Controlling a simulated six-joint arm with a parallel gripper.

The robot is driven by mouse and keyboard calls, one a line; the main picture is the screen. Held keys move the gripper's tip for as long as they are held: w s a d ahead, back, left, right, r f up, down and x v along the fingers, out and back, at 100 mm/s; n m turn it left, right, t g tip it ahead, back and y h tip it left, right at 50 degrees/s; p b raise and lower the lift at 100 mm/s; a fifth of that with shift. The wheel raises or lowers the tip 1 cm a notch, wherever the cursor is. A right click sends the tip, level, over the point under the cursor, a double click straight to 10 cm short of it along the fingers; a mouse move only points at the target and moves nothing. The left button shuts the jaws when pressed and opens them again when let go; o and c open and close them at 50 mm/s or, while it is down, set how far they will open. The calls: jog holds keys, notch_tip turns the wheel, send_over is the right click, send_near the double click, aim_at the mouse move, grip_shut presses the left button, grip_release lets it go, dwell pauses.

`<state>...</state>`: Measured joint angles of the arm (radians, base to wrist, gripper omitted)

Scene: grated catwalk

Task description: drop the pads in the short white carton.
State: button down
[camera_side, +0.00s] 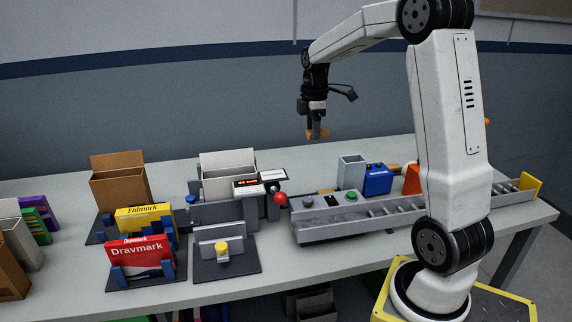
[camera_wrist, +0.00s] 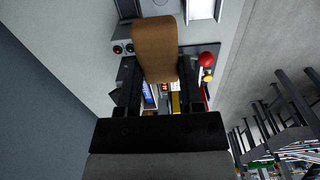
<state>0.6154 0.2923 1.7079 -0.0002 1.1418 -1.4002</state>
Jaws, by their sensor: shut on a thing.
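My gripper (camera_side: 316,124) is up in the air above the back of the table, right of the cartons. It is shut on a tan-brown pad with rounded corners, which fills the space between the fingers in the wrist view (camera_wrist: 155,48). An open white carton (camera_side: 227,163) with its back flap raised stands in a grey fixture at the table's middle, left of and below my gripper. A taller brown carton (camera_side: 119,188) stands open to its left. The inside of the white carton is mostly hidden from the side.
A yellow box (camera_side: 145,216) and a red box (camera_side: 139,255) stand in blue holders at front left. A red ball knob (camera_side: 280,199) rises beside the fixture. A grey conveyor (camera_side: 345,222), a grey open bin (camera_side: 351,171) and a blue box (camera_side: 377,180) lie to the right.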

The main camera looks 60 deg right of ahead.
jog(key=w+a, duration=0.4)
jog(key=w, duration=0.9)
send_near(211, 162)
jog(key=s+a, duration=0.2)
jog(key=shift+s+f, duration=0.15)
jog(key=shift+f, duration=1.85)
jog(key=shift+f, duration=0.1)
jog(key=shift+f, duration=2.2)
grip_release()
